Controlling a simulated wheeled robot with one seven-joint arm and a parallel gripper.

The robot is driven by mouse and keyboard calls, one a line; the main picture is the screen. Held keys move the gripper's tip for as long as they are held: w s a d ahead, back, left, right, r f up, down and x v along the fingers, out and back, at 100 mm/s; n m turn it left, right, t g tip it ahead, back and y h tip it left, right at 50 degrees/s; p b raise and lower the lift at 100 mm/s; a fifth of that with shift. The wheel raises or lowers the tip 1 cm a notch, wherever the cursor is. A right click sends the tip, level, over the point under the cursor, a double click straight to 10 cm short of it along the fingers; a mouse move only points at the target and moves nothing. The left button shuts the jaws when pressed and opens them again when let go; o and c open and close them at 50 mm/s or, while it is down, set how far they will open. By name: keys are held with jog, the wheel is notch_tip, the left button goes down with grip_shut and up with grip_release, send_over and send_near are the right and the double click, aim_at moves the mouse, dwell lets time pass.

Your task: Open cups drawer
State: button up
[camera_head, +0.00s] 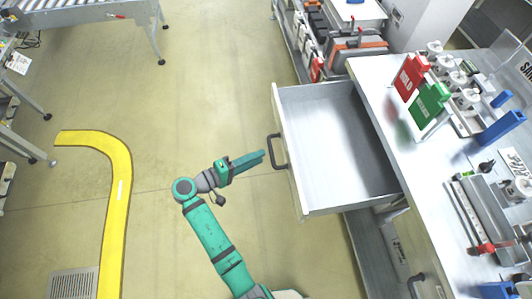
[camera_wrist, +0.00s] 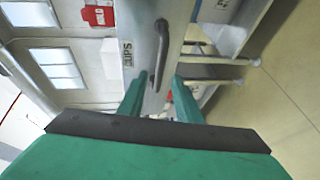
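The drawer (camera_head: 335,140) is pulled well out of the white counter (camera_head: 375,75) and its inside looks empty. Its dark bar handle (camera_head: 277,152) is on the front panel (camera_head: 289,150), facing left. In the wrist view the grey front panel (camera_wrist: 145,30) bears a label (camera_wrist: 127,53), partly readable as "UPS", beside the dark handle (camera_wrist: 162,50). My gripper (camera_head: 262,156) is just left of the handle. In the wrist view my gripper (camera_wrist: 160,82) has its green fingers apart, with the handle's lower end seen between the tips. I cannot tell if they touch it.
The counter top holds a red box (camera_head: 411,77), a green box (camera_head: 430,104), several white cups and a metal tray (camera_head: 475,215). A shelf with bins (camera_head: 335,45) stands behind the drawer.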

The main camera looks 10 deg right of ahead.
jog(key=shift+v, duration=2)
jog(key=s+d+f+n+t+y, duration=0.25)
jog(key=s+f+y, duration=0.25)
jog(key=f, duration=0.7)
jog(key=s+a+f+y, duration=0.1)
jog(key=s+f+y, duration=0.4)
jog(key=s, duration=0.6)
jog(key=s+r+m+t+y, duration=0.1)
jog(key=s+r+m+t, duration=0.1)
jog(key=s+r, duration=0.2)
jog(key=s+d+r+m+t+y, duration=0.1)
jog(key=s+r, duration=0.4)
jog(key=r, duration=0.6)
jog(key=s+r+m+t+y, duration=0.2)
jog(key=s+r+m, duration=0.2)
jog(key=r, duration=0.4)
jog(key=shift+s+d+r+t, duration=0.2)
jog(key=shift+s+t, duration=0.15)
jog(key=shift+s, duration=0.2)
